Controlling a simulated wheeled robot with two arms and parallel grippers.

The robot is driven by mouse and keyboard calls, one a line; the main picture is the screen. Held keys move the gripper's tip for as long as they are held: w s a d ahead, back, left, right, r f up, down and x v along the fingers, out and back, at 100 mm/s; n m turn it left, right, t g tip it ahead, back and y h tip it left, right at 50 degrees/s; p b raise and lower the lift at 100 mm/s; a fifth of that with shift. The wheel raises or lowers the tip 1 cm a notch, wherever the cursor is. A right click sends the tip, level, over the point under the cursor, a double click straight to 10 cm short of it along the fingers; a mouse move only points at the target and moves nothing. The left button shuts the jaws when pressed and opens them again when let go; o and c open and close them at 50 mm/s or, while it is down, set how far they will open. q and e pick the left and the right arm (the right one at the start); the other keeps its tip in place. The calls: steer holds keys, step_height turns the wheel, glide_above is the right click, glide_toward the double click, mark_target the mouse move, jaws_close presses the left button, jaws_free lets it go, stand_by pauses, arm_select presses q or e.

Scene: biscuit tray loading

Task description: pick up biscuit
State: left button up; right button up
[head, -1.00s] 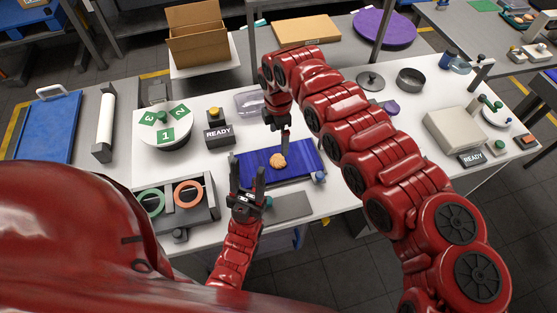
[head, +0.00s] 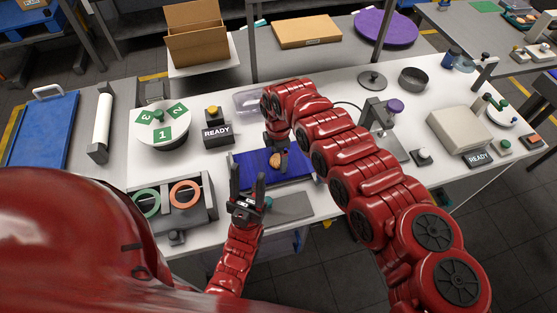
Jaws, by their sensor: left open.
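A round golden-brown biscuit (head: 274,160) lies on a dark blue belt or mat (head: 301,166) in the middle of the table in the head view. My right gripper (head: 284,168) points down over the mat, with its visible finger overlapping the right side of the biscuit. I cannot tell whether it touches the biscuit or how far apart its jaws are. My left gripper (head: 247,176) is open and empty, with its fingers pointing up in the picture, at the front left edge of the mat, apart from the biscuit.
A white dial (head: 162,137) with green numbered cards and a READY box (head: 217,133) stand left of the mat. A grey holder (head: 172,215) with green and orange rings is at front left. A clear tray (head: 250,101) lies behind. A grey plate (head: 290,207) lies in front.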

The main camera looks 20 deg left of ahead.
steer(key=c, duration=0.5)
steer(key=shift+c, duration=0.2)
